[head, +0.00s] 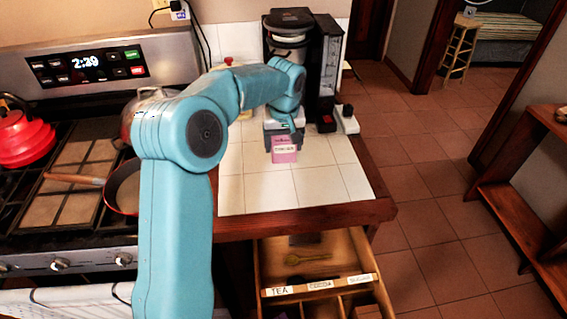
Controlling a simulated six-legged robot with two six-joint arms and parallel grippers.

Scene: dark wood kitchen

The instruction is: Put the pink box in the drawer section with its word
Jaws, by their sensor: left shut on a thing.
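The pink box (284,149) is upright over the white tiled counter; its label is too small to read. My left gripper (283,132) reaches down to it from above and behind and is shut on it. Whether the box touches the tiles I cannot tell. The open drawer (259,262) is below the counter's front edge, with word labels TEA (280,291), COCOA (320,285) and a third, hard to read (360,279), on a divider. A spoon-like wooden thing (307,258) lies in the drawer's back part. My right gripper is not in view.
A black coffee machine (290,40) stands at the back of the counter (335,185). A stove with a red kettle (22,135) and a red pan (122,188) is at left. Counter tiles in front of the box are clear. Open floor lies at right.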

